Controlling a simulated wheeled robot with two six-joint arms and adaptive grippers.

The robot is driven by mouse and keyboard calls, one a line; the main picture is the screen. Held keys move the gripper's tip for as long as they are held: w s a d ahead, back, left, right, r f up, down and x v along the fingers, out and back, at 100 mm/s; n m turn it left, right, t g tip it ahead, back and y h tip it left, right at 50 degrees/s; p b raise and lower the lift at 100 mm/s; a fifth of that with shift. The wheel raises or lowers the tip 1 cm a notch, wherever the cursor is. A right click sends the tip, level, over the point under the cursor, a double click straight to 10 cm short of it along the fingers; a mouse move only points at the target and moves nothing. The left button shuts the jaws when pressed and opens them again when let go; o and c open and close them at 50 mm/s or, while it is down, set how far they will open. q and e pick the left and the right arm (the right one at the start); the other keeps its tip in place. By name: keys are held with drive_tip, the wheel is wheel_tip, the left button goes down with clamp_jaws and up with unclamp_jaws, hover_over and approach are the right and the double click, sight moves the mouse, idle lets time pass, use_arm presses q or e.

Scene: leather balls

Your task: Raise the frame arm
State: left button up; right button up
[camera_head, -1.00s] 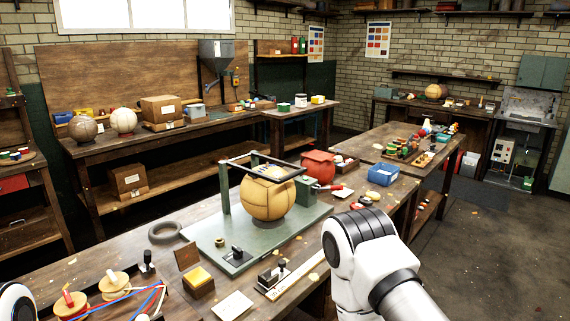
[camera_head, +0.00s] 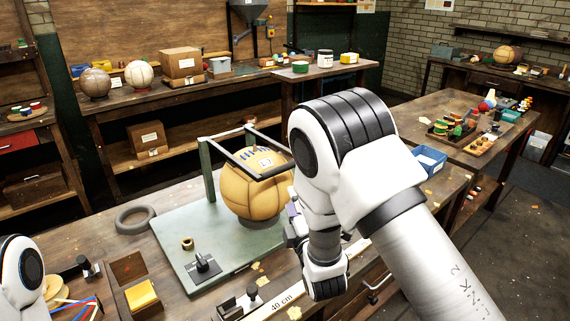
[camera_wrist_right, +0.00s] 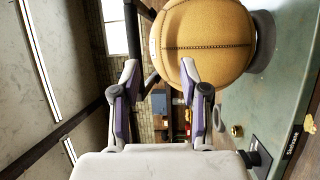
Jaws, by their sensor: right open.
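The dark frame arm (camera_head: 232,158) lies low over the top of a tan stitched leather ball (camera_head: 248,197). It runs from a green upright post (camera_head: 207,171) on a green base plate (camera_head: 190,228). My right gripper (camera_head: 303,228) is at the right side of the ball, partly hidden behind my arm's wrist. In the right wrist view, the open, empty fingers (camera_wrist_right: 158,75) point toward the ball (camera_wrist_right: 208,38), and a dark bar (camera_wrist_right: 147,12) of the frame passes beside it. Whether a finger touches the ball or bar cannot be told. My left gripper is out of view.
A grey ring (camera_head: 134,218) lies left of the plate. A yellow block in a wooden box (camera_head: 142,296) and a 40 cm ruler (camera_head: 278,305) lie in front. A blue tray (camera_head: 430,160) is to the right. My right arm hides much of the bench's right side.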

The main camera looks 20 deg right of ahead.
sight(283, 171)
drive_tip(key=shift+t, duration=0.4)
drive_tip(key=r, duration=0.1)
drive_tip(key=w+r, duration=0.1)
drive_tip(key=r, duration=0.2)
drive_tip(key=shift+w+a, duration=0.2)
drive_tip(key=shift+a, duration=0.2)
drive_tip(key=w, duration=0.2)
drive_tip(key=w+p, duration=0.1)
drive_tip(key=w, duration=0.1)
drive_tip(key=w+p, duration=0.1)
drive_tip(key=w, duration=0.1)
drive_tip(key=shift+d+r, duration=0.3)
drive_tip(key=shift+w, duration=0.45)
drive_tip(key=shift+c, duration=0.3)
clamp_jaws()
